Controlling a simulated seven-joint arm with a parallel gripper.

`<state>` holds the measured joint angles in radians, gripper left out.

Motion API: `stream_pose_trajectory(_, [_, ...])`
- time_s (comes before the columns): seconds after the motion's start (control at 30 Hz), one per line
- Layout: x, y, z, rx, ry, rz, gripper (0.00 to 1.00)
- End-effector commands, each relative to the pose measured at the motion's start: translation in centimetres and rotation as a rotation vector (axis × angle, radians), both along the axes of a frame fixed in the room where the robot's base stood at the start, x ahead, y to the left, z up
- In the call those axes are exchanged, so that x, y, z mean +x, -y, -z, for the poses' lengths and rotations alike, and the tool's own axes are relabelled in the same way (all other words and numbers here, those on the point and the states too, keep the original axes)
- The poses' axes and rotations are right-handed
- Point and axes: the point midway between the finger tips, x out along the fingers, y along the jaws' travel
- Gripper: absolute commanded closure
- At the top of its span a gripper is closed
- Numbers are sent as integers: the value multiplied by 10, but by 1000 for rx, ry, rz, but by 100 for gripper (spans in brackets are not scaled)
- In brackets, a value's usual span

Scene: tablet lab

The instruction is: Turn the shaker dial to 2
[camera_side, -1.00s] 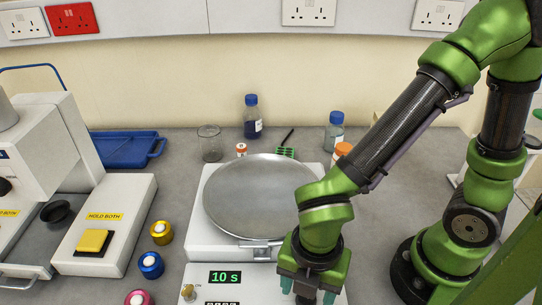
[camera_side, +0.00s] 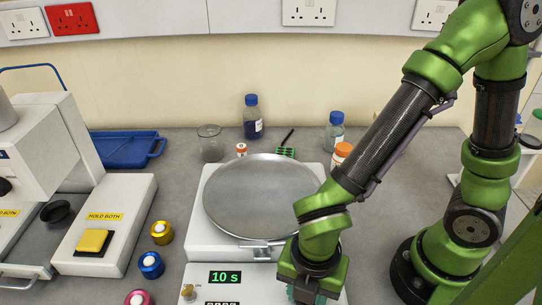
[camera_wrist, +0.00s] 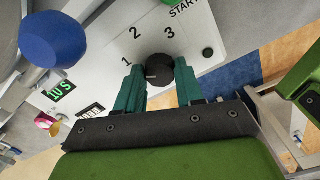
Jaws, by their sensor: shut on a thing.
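The shaker's dial, a round black knob (camera_wrist: 160,70) with a short white mark, sits on the white front panel (camera_wrist: 105,75) in the wrist view. The numerals 1, 2 and 3 are printed around it. The white mark is on the knob's left side and points roughly towards the 1 side. My gripper (camera_wrist: 160,66) has its two teal fingers on either side of the knob and is shut on it. In the side view my gripper (camera_side: 312,288) is low over the front right of the shaker (camera_side: 205,240), and the dial is hidden behind it.
The shaker's round metal platform (camera_side: 262,195) is empty, and its display (camera_side: 225,277) reads 10 s. To the left are yellow, blue and pink capped pieces (camera_side: 151,265) and a white press (camera_side: 105,225). Bottles (camera_side: 252,118) stand behind.

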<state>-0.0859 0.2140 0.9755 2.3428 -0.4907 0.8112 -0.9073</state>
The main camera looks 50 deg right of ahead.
Motion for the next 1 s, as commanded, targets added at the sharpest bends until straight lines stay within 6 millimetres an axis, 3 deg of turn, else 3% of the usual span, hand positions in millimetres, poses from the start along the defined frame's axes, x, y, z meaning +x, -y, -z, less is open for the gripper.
stream_pose_trajectory(0.37, [0,0,-1,0,1,125,94])
stream_pose_trajectory(1.0, [0,-1,-1,1,0,699,94])
